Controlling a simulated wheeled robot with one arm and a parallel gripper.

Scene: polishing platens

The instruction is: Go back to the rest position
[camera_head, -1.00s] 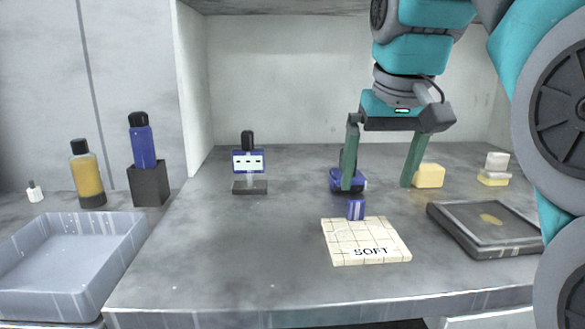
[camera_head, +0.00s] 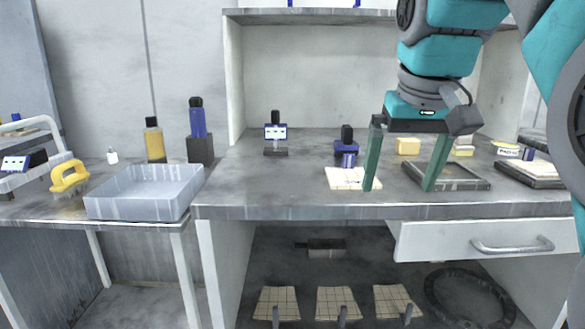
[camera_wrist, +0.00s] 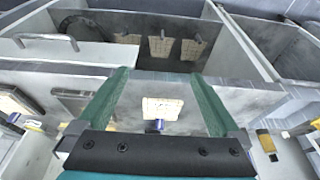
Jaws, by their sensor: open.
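My gripper (camera_head: 400,188) hangs from the teal arm at the right of the head view. Its two green fingers are wide apart, pointing down, with nothing between them. In the head view the fingers overlap the front of the workbench (camera_head: 290,200), the cream SOFT pad (camera_head: 343,179) and the dark platen tray (camera_head: 462,181). In the wrist view my gripper (camera_wrist: 162,82) is also open and empty, with the cream pad (camera_wrist: 162,107) on the bench seen between the fingers.
A grey basin (camera_head: 140,200) stands on a lower side table at left, beside a yellow-handled tool (camera_head: 70,178). A drawer (camera_head: 485,240) is under the bench at right.

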